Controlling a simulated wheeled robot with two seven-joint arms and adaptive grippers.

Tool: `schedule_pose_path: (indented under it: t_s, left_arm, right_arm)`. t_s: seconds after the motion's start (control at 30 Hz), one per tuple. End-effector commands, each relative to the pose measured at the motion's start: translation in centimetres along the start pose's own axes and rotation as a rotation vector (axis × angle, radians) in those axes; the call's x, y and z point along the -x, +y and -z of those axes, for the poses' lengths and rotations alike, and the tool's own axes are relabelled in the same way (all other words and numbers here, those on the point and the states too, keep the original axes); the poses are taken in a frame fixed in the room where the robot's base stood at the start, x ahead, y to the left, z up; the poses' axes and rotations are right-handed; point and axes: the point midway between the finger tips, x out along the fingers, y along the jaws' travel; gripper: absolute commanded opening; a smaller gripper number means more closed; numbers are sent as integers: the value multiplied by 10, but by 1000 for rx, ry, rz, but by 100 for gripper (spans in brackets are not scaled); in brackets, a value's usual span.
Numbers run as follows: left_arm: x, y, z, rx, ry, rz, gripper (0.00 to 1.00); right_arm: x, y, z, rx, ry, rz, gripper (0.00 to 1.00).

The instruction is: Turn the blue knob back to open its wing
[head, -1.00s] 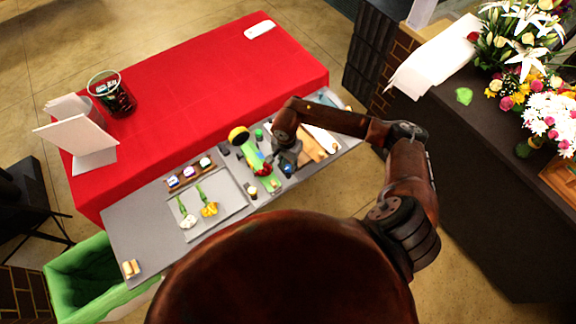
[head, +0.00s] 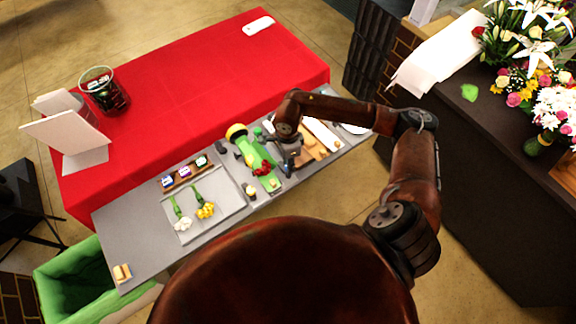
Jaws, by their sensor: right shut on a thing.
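My right gripper (head: 290,163) is over the right half of the grey work surface, with its fingers pointing down. It is shut at the spot where a small blue part showed a second ago. The blue knob itself is now hidden behind the fingers, and so is most of its wing. My left gripper is not in view.
A light tray (head: 222,217) with white and yellow flowers lies to the left, below a wooden rack (head: 187,174) of small items. Wooden pieces (head: 312,147) lie just right of the gripper. A red-covered table (head: 190,95) runs behind. A green bin (head: 75,285) stands at the lower left.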

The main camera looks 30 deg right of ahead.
Motion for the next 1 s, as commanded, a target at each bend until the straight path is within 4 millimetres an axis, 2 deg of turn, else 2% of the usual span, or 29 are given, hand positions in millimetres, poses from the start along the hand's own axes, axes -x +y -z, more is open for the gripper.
schedule_pose_path:
  t_s: [0.6, 1.0]
  left_arm:
    - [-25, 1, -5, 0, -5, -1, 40]
    - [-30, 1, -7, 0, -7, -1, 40]
  right_arm:
    - [0, -1, 1, -562, -21, 2, 0]
    - [1, -1, 1, -778, -29, 2, 0]
